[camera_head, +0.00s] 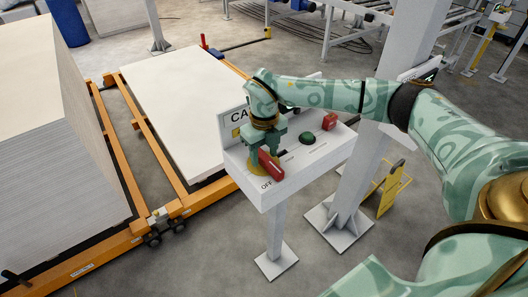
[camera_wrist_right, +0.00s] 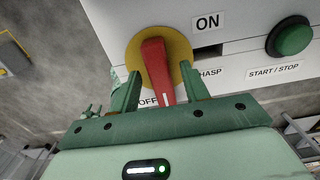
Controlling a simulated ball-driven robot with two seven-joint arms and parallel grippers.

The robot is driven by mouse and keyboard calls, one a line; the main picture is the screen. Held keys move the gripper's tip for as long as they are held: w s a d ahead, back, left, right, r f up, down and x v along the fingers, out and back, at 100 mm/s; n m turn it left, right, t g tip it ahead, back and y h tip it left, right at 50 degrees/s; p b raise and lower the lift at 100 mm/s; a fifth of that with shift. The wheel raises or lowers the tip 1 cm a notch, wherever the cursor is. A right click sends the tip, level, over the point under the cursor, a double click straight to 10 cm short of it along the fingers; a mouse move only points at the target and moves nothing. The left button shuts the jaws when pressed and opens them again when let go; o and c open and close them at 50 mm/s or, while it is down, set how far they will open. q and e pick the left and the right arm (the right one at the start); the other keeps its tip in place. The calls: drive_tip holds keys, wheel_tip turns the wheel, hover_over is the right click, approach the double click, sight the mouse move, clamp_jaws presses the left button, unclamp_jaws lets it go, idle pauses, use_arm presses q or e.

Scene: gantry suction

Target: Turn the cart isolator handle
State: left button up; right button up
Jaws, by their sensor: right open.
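The red isolator handle (camera_head: 270,166) sits on a yellow disc on the sloped face of the white control box (camera_head: 310,160). In the right wrist view the handle (camera_wrist_right: 156,68) shows close up, with its white-marked end beside the OFF label; ON is at the upper right. My right gripper (camera_head: 265,152) is at the handle from above. In the wrist view its two fingers (camera_wrist_right: 158,90) are open, one on each side of the handle; whether either touches it I cannot tell. My left gripper is not in view.
A green start/stop button (camera_head: 307,138) and a red block (camera_head: 330,121) are on the same box. A white column (camera_head: 372,150) stands just right of it. Orange carts with stacked white boards (camera_head: 170,100) stand to the left. Grey floor is free in front.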

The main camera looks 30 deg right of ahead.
clamp_jaws()
drive_tip(key=shift+r, duration=0.1)
